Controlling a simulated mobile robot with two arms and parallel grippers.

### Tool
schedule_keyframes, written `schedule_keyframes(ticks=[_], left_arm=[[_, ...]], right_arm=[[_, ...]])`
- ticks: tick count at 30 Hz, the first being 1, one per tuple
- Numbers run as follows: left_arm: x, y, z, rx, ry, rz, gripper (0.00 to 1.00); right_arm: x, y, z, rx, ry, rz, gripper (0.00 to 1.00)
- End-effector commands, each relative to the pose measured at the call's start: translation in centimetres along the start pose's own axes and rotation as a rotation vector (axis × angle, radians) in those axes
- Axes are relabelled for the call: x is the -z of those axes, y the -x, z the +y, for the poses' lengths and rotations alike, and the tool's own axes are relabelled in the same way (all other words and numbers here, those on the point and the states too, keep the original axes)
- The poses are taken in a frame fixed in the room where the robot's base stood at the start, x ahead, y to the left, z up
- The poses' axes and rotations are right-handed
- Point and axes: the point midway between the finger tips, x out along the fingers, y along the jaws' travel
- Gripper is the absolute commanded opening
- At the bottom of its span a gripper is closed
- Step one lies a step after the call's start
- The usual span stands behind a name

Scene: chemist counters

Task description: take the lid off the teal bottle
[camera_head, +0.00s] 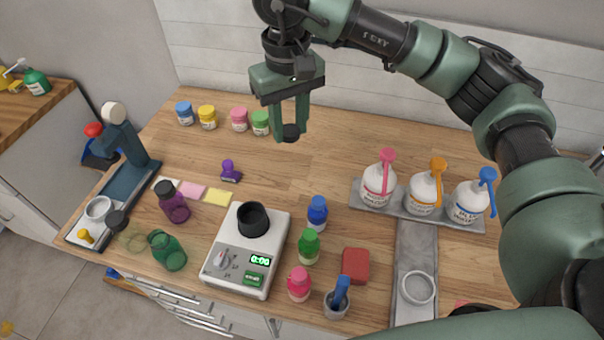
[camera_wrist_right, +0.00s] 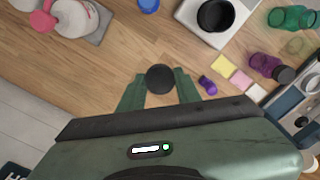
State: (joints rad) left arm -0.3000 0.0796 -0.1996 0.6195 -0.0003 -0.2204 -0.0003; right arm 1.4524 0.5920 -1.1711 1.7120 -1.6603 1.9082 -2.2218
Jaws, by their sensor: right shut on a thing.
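The teal bottle (camera_head: 168,252) stands near the front left of the counter, left of the scale, with no lid on it. It also shows at the top right of the right wrist view (camera_wrist_right: 290,17). My right gripper (camera_head: 290,124) is raised over the back of the counter, well away from the bottle. It is shut on a small round black lid (camera_head: 291,133), held between the fingertips; the lid also shows in the right wrist view (camera_wrist_right: 160,79). My left gripper is not in view.
A scale (camera_head: 230,265) bears a black cup (camera_head: 253,219). A purple bottle (camera_head: 174,204) with a black lid stands behind the teal one. Several small jars line the back left. Pump bottles stand on a grey tray (camera_head: 440,218). The counter below my right gripper is bare.

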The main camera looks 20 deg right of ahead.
Motion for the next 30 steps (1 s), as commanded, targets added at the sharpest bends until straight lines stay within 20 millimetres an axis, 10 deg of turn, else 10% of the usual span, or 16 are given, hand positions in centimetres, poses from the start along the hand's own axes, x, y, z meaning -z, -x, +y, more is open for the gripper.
schedule_keyframes(ticks=[11, 30], left_arm=[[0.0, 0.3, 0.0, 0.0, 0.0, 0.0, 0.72], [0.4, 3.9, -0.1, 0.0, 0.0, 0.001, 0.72]], right_arm=[[2.5, 1.0, -1.9, 0.018, 0.064, -0.031, 0.0], [2.1, -13.1, -2.0, 0.017, 0.062, -0.031, 0.0]])
